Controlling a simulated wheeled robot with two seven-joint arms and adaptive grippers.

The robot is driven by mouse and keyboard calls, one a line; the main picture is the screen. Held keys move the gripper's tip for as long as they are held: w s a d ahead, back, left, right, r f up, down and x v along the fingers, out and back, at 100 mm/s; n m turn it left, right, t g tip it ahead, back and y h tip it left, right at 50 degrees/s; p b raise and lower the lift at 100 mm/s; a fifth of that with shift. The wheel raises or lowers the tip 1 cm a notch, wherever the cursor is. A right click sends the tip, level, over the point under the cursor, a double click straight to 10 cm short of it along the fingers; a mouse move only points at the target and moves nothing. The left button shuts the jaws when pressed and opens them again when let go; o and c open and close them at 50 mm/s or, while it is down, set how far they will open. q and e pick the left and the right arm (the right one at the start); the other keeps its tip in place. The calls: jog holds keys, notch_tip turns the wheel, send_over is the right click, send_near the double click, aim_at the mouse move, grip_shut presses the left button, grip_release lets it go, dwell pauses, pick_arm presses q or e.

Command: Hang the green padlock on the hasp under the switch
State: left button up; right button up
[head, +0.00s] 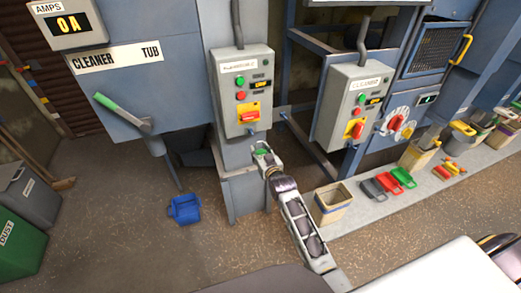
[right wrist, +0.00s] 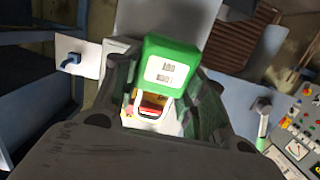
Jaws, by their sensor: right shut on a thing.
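My right gripper (head: 266,158) is shut on the green padlock (head: 262,151), just below the left grey switch box (head: 240,90). In the right wrist view the padlock's green body with a white label (right wrist: 172,70) sits between the two dark fingers, its pale shackle (right wrist: 155,104) pointing down the picture. The red and yellow switch (head: 249,115) is on the box's lower front, above the padlock in the head view. A small fitting (head: 251,131) under the switch may be the hasp; its detail is too small to tell. I see no contact between it and the shackle. My left gripper is out of view.
A second switch box (head: 352,104) stands to the right. Red, green and dark padlocks (head: 388,183) lie on a pale ledge beside an open bin (head: 332,203). The cleaner tub's green-handled lever (head: 122,110) projects at left.

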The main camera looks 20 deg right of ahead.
jog(key=shift+a, duration=0.2)
jog(key=shift+w+d, duration=0.1)
jog(key=shift+w, duration=0.1)
dwell(0.5)
jog(key=shift+w+f+b, duration=0.1)
jog(key=shift+w+b, duration=0.2)
jog(key=shift+b, duration=0.1)
jog(key=w+b, duration=0.3)
jog(key=w, duration=0.1)
jog(key=shift+w, duration=0.35)
jog(key=shift+w+r, duration=0.1)
jog(key=shift+r, duration=0.1)
dwell(0.7)
jog(key=shift+f+p, duration=0.15)
jog(key=shift+p, duration=0.35)
dwell(0.5)
jog(key=shift+w+a+b, duration=0.2)
jog(key=shift+w+b, duration=0.35)
jog(key=shift+w, duration=1.2)
dwell(0.5)
jog(key=shift+f+b, duration=0.35)
jog(key=shift+f, duration=0.45)
dwell(0.8)
